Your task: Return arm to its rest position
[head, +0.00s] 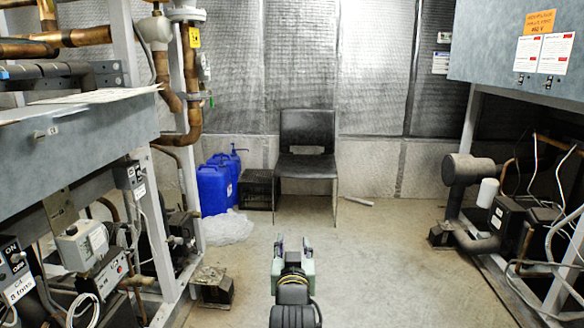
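My arm reaches forward from the bottom centre of the head view, low over the floor. My gripper (293,247) is at its far end, pointing away from me. Its two fingers stand apart with a gap between them, and I see nothing held there. The dark wrist and arm link behind it hide the gripper's underside.
A black chair (306,152) stands at the back wall, with blue jugs (214,187) and a dark crate (258,190) to its left. Compressor racks with pipes and cables line the left (75,130) and right (515,50). The floor (380,255) between them is mostly clear.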

